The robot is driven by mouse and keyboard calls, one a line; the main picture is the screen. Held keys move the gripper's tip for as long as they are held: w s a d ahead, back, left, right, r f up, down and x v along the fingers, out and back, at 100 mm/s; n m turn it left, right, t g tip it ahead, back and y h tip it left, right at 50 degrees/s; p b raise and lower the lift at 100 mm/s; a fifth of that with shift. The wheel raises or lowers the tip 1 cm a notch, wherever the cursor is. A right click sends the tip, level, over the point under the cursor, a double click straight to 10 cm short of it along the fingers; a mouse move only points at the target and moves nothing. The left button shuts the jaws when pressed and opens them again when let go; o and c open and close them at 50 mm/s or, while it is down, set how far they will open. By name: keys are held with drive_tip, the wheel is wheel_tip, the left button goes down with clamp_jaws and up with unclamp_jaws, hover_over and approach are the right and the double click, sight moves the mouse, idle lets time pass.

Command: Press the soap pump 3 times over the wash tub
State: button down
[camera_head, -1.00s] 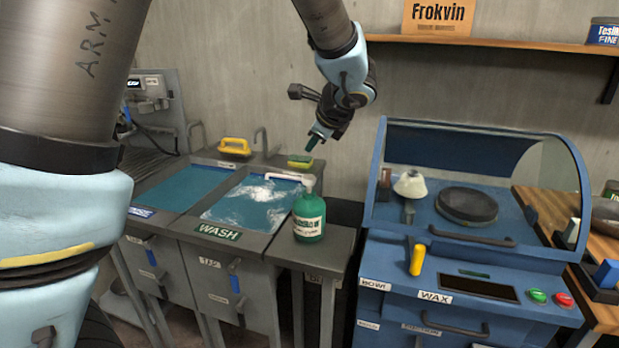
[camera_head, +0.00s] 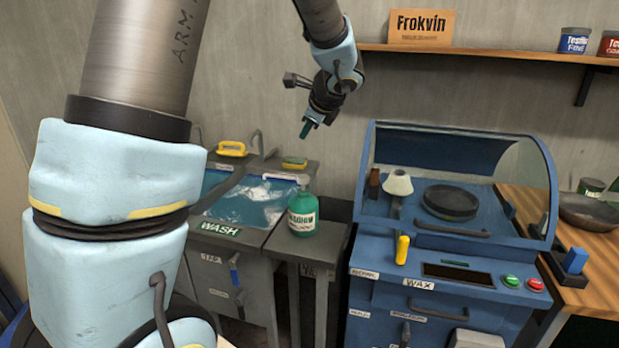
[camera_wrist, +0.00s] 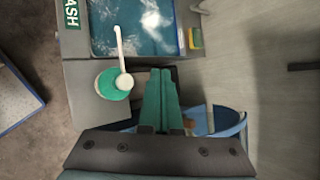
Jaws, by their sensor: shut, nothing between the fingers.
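The green soap bottle (camera_head: 303,215) with a white label stands upright on the grey ledge right of the wash tub. In the wrist view its white pump head (camera_wrist: 123,82) and long spout (camera_wrist: 118,42) point toward the tub. The wash tub (camera_head: 243,203) holds blue water with white foam; its water also shows in the wrist view (camera_wrist: 135,25). My gripper (camera_head: 306,129) is shut and empty, in the air above and behind the bottle. In the wrist view its green fingers (camera_wrist: 160,72) lie together to the right of the pump head, apart from it.
A yellow-green sponge (camera_head: 294,163) lies on the tub's back rim, and a yellow-handled brush (camera_head: 231,149) is further left. The blue wax cabinet (camera_head: 440,240) with a clear hood stands to the right. A shelf (camera_head: 480,54) runs along the wall above.

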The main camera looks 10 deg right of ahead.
drive_tip(key=shift+f, duration=0.1)
drive_tip(key=b, duration=0.8)
approach(303, 175)
drive_tip(key=w+f, duration=0.1)
drive_tip(key=w, duration=0.2)
drive_tip(key=w+a+f, duration=0.1)
drive_tip(key=w, duration=0.1)
drive_tip(key=shift+a+f, duration=0.1)
drive_tip(key=shift+f, duration=0.25)
drive_tip(key=shift+f, duration=0.1)
idle(0.9)
drive_tip(key=shift+f, duration=0.3)
drive_tip(key=shift+f+b, duration=0.9)
drive_tip(key=shift+b, duration=0.2)
idle(0.7)
idle(0.4)
drive_tip(key=shift+r+p, duration=1.05)
drive_tip(key=shift+r, duration=0.25)
drive_tip(key=shift+r+p, duration=2)
drive_tip(key=shift+r, duration=0.5)
